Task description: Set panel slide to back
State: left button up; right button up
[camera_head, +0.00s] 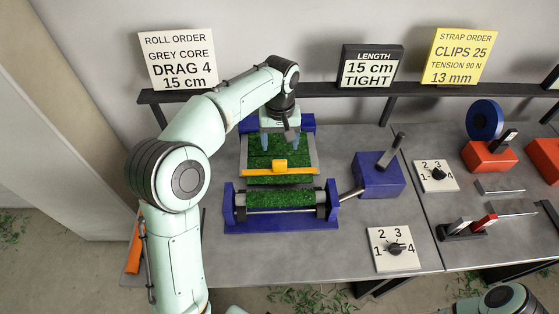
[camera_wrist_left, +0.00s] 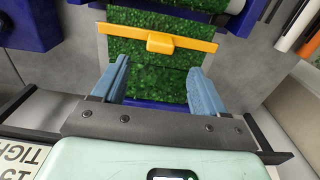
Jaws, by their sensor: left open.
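An orange slide bar (camera_head: 266,169) with a raised block at its middle lies across a green grass-like panel (camera_head: 262,149) in the blue machine. It stands near the panel's front half, in front of my left gripper (camera_head: 281,142). My left gripper is open and empty, pointing down over the panel's back part. The left wrist view shows the orange bar (camera_wrist_left: 190,44) beyond the two blue fingers (camera_wrist_left: 160,82), apart from them. Green panel shows between the fingers. My right gripper is not in view.
A green roller (camera_head: 280,199) sits in a blue frame (camera_head: 240,225) at the front. A blue box with a lever (camera_head: 378,178) stands to the right. Two numbered dial plates (camera_head: 396,264) (camera_head: 436,188) lie on the grey table. A dark rail with signs (camera_head: 371,66) runs behind.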

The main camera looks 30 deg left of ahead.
aim_at(280, 161)
pick_arm(q)
notch_tip(280, 161, down, 10)
jog(key=shift+r+b, duration=0.15)
jog(key=shift+b, duration=0.45)
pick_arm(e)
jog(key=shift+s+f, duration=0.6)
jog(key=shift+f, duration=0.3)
